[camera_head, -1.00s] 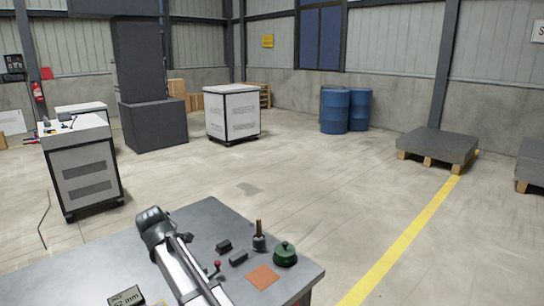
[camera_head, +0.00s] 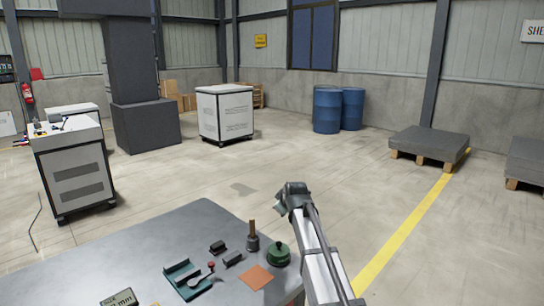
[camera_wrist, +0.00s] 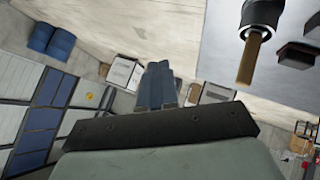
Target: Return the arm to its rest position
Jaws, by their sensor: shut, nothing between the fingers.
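My arm reaches up from the lower right in the head view, and its end, my gripper (camera_head: 281,206), is just past the far right edge of the grey workbench (camera_head: 150,245). In the wrist view the two blue-grey fingers (camera_wrist: 158,86) lie close together with nothing seen between them. Several things stand on the bench left of the arm: a green lidded pot (camera_head: 278,254), a dark holder with a wooden handle (camera_head: 252,238), an orange square (camera_head: 256,277) and a teal tray (camera_head: 183,279). The wooden handle also shows in the wrist view (camera_wrist: 250,58), apart from the fingers.
Two small dark blocks (camera_head: 232,259) and a display device (camera_head: 120,299) are on the bench. Beyond it, the concrete floor (camera_head: 330,185) is open. A white cabinet (camera_head: 225,113), blue barrels (camera_head: 327,110) and a loaded pallet (camera_head: 428,145) stand farther away.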

